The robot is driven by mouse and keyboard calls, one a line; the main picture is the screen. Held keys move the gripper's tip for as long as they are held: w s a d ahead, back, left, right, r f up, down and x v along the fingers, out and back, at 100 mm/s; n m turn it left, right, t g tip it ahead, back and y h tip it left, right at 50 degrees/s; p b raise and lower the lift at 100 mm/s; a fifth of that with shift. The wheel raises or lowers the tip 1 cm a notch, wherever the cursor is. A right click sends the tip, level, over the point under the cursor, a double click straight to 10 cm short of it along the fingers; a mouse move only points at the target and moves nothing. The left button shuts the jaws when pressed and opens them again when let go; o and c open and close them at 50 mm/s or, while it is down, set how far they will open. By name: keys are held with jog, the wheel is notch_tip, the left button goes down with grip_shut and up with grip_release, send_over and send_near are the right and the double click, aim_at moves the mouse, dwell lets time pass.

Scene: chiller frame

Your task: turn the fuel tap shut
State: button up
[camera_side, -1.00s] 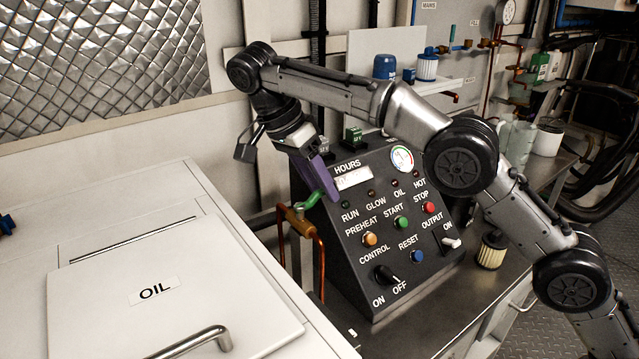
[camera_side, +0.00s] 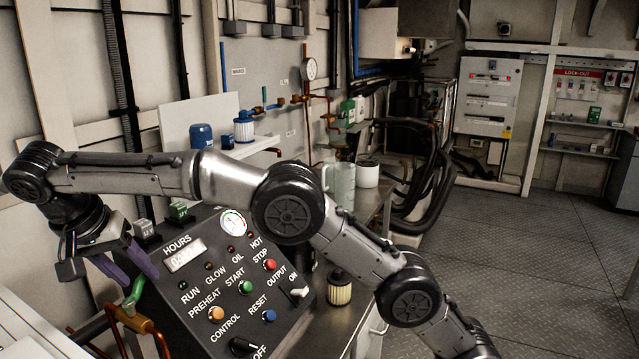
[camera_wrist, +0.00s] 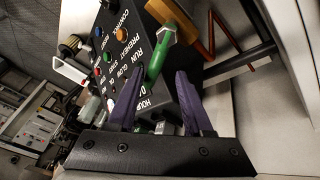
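The fuel tap's green lever (camera_side: 134,291) stands at the left edge of the sloping control panel, on a brass body with copper pipes (camera_side: 130,319). My gripper (camera_side: 142,279) is open, its two purple fingers apart beside the lever's free end. In the wrist view the green lever (camera_wrist: 155,62) reaches in between the fingers of my gripper (camera_wrist: 158,74), with a gap visible on each side. The brass tap body (camera_wrist: 181,20) is beyond the fingertips there. Whether a finger touches the lever, I cannot tell.
The control panel (camera_side: 205,290) with buttons and a gauge is close right of the fingers. A white cabinet edge (camera_side: 30,335) is at lower left. A pleated filter (camera_side: 340,290) stands on the bench to the right. A wall shelf (camera_side: 250,148) carries blue filters.

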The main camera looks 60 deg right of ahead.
jog(key=s+a+r+n+t+y, duration=0.1)
jog(key=s+a+r+n+t, duration=0.15)
jog(key=r+n, duration=0.4)
jog(key=s+a+r+n+t+y, duration=0.1)
jog(key=a+r+n+y, duration=0.15)
jog(key=r+n, duration=0.35)
jog(key=s+d+r+m, duration=0.3)
jog(key=d+r, duration=0.3)
jog(key=d, duration=0.2)
jog(key=s+d+m, duration=0.1)
jog(key=s+d, duration=0.7)
jog(key=d, duration=0.2)
jog(key=s+d+f+t, duration=0.1)
jog(key=s+d+f, duration=0.3)
jog(key=s, duration=0.6)
jog(key=shift+d+f, duration=0.4)
jog(key=shift+f, duration=0.3)
